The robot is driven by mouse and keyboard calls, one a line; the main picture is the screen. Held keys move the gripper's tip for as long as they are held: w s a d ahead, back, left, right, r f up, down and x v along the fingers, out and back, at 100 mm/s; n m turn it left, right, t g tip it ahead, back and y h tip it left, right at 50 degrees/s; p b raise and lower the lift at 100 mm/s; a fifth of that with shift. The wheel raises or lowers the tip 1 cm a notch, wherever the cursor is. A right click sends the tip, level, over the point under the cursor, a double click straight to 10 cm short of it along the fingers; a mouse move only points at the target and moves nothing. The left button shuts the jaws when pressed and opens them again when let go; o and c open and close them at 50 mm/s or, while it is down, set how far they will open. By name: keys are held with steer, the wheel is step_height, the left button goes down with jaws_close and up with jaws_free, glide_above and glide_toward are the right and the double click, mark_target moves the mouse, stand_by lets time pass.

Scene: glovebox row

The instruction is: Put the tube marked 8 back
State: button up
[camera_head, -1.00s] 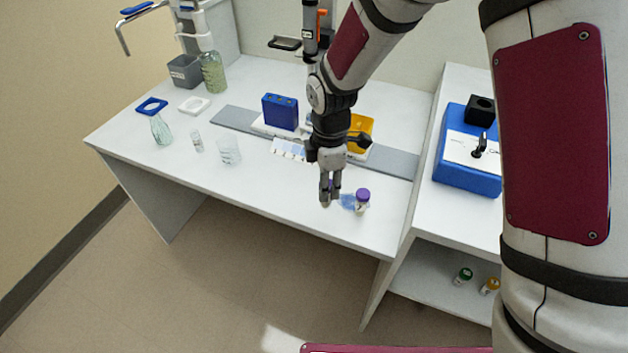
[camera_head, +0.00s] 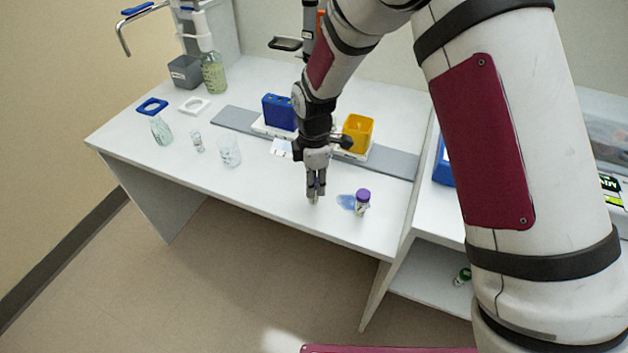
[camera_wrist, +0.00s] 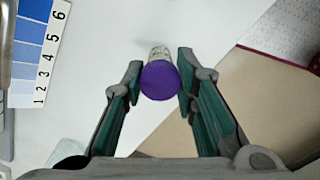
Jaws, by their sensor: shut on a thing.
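My gripper (camera_head: 314,196) is low over the front of the white bench, shut on a purple-capped tube. In the wrist view the tube's purple cap (camera_wrist: 160,81) lies between the two fingers, its pale body pointing away from the camera. No number is readable on it. In the head view the fingers mostly hide this tube. A second purple-capped tube (camera_head: 362,201) stands on the bench to the right of my gripper, apart from it. A blue rack (camera_head: 279,112) with holes in its top stands further back, on a white base.
A yellow bin (camera_head: 358,132) stands behind my gripper. A beaker (camera_head: 229,152), small vial (camera_head: 197,142) and flask (camera_head: 161,131) stand left. The bench's front edge is close.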

steer(key=o, duration=1.1)
steer(key=shift+f, duration=0.15)
step_height(320, 180, up, 12)
steer(key=shift+r, duration=0.2)
